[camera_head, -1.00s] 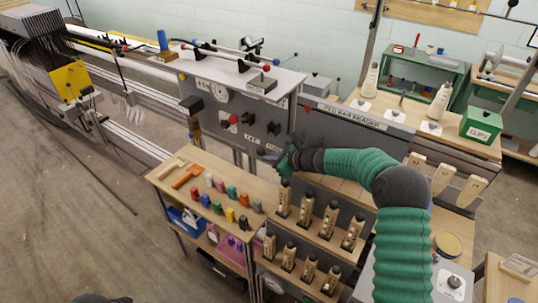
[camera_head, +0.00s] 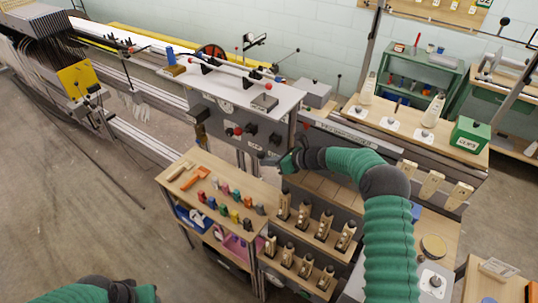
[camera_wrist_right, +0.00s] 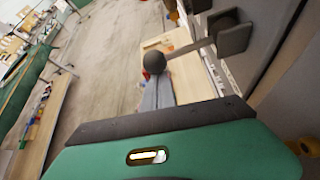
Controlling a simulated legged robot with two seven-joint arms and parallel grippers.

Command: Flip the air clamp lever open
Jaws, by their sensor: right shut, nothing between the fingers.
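The grey control panel (camera_head: 225,118) carries dark blocks, a red knob (camera_head: 238,130) and lettering too small to read. In the right wrist view a lever with a dark ball knob (camera_wrist_right: 154,62) runs by a thin stem to a black block (camera_wrist_right: 230,35) on the panel face. My right gripper (camera_head: 267,158) is shut and empty at the panel's lower right. In the wrist view its grey fingers (camera_wrist_right: 156,95) point at the ball and overlap it; I cannot tell if they touch. My left arm shows at the bottom left, its gripper out of view.
Below the panel, a wooden shelf (camera_head: 185,183) holds several coloured spools, with rows of wooden-handled tools (camera_head: 283,205) to its right. A green box (camera_head: 469,135) and white cones stand on the right bench.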

